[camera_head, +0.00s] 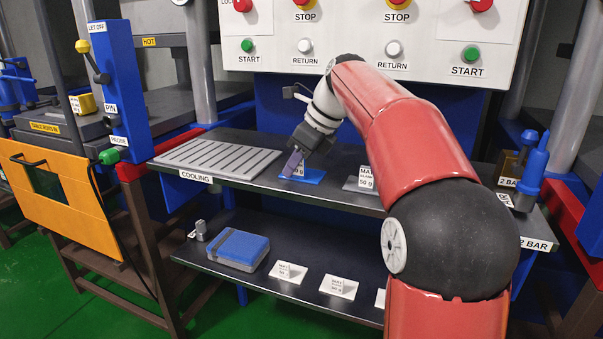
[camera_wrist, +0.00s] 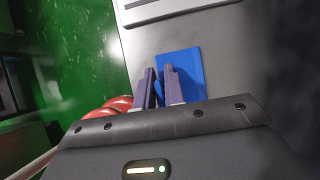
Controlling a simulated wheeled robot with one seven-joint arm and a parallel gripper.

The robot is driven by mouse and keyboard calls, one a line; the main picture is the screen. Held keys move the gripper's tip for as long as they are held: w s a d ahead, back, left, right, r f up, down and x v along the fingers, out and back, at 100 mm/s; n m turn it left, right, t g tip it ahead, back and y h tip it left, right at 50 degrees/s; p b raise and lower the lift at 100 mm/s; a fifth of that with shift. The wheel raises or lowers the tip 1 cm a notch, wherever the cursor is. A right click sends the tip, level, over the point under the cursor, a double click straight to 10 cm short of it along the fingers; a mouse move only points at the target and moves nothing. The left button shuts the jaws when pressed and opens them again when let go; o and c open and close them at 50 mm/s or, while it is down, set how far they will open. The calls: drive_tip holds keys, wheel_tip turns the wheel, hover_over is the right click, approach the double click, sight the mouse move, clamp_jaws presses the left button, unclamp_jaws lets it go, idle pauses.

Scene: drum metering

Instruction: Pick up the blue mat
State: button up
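The blue mat (camera_head: 311,177) is a small flat blue rectangle on the upper dark shelf, right of the cooling rack, with a white label partly hidden by my fingers. It also shows in the wrist view (camera_wrist: 185,68), beyond my fingers. My gripper (camera_head: 292,164) points down at the mat's left side. In the wrist view my gripper (camera_wrist: 159,70) has its two purple-grey fingers a little apart, with a narrow gap between the tips. A small blue piece shows between them lower down; I cannot tell whether it is part of the mat or whether the fingers touch it.
The slatted cooling rack (camera_head: 218,158) lies left of the mat. A grey plate with a label (camera_head: 357,184) lies to its right. A blue-and-grey box (camera_head: 238,249) and several label cards are on the lower shelf (camera_head: 330,302). A button panel (camera_head: 350,50) hangs above.

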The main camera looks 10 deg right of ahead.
clamp_jaws()
drive_tip(key=shift+r, duration=0.15)
